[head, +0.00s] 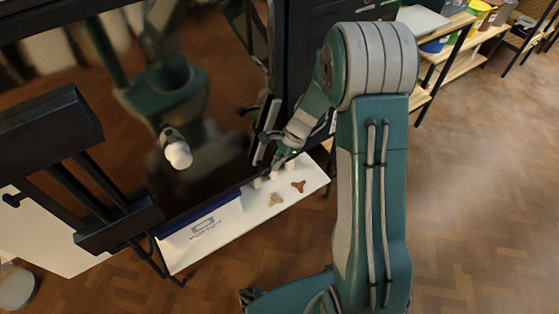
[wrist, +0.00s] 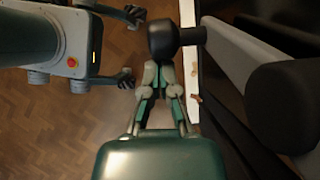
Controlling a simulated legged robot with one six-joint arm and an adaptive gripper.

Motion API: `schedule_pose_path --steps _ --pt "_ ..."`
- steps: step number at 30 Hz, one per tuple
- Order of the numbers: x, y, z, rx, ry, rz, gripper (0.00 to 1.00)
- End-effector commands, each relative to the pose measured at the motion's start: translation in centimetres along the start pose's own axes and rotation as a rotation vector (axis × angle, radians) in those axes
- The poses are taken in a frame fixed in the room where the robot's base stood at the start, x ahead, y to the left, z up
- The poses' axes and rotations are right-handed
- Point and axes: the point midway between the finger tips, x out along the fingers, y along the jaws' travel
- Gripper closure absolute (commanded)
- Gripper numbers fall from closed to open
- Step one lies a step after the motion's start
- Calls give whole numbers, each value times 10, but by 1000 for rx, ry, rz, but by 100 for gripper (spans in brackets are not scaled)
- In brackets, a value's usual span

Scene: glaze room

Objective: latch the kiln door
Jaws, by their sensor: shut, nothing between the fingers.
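In the head view, the kiln's large dark glossy front (head: 215,125) fills the left and mirrors parts of the room and arm. A rounded pale knob (head: 178,154) with a dark neck stands out against it. My gripper (head: 277,160) is at the right edge of this front, above the white shelf. In the wrist view, my gripper (wrist: 158,70) is shut and empty. A black round knob (wrist: 165,38) lies just beyond its fingertips; whether they touch, I cannot tell. A thick grey bar with a dark end (wrist: 285,95) is at the right. The latch itself is not clearly distinguishable.
A white shelf (head: 255,222) below the kiln front holds a blue-and-white box (head: 203,222), a tan stilt (head: 269,198) and a brown stilt (head: 299,187). Black brackets (head: 50,135) stick out at the left. Wooden shelving (head: 450,65) stands at the back right. Floor at the right is clear.

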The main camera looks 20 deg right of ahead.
Motion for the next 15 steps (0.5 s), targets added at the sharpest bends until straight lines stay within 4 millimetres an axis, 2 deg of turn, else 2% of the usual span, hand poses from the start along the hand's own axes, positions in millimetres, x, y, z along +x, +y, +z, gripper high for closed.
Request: schedule_pose_path --steps 6,11,15 --pt "7 1 14 -2 0 1 100" --pt "10 2 21 11 -147 8 100" --pt "11 2 33 5 -140 7 100"
